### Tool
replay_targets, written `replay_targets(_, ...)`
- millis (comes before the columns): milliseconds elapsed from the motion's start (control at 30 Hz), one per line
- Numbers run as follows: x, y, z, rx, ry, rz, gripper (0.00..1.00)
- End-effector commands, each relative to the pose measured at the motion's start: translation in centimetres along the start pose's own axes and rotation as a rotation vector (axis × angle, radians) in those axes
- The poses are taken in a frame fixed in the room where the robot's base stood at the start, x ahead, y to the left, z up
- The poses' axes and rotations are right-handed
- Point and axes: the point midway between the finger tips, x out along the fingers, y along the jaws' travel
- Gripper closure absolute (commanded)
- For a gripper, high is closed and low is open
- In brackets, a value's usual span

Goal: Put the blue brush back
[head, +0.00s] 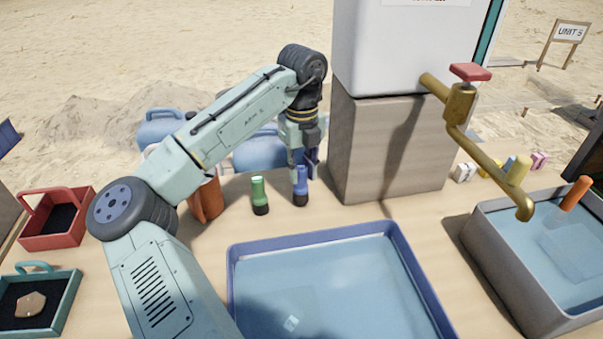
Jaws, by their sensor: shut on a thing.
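The blue brush (301,188) stands upright on the table, its dark end at the bottom, to the left of the grey-brown block's base. My gripper (303,165) points down from above and is shut on the upper part of the blue brush. The fingers hide part of the brush's top. I cannot tell whether the brush's lower end touches the table. A green brush-like item (260,195) with a dark base stands just left of it, apart from it.
A blue-rimmed tray (318,236) lies in front. A grey basin (478,226) of water with an orange-handled item (575,193) is at right, under a brass tap (460,105). The block (385,150) bearing a white tank stands close right of my gripper. Blue jugs (160,130) stand behind my arm.

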Motion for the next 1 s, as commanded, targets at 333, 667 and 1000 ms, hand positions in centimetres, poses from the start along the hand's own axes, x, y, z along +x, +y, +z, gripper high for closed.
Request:
replay_targets(333,1.41,-0.02,-0.02,0.0,0.001,-0.001,1.0)
replay_targets(667,1.56,-0.02,-0.02,0.0,0.001,0.0,0.61)
replay_targets(1000,1.52,-0.01,-0.01,0.0,0.0,0.0,0.57)
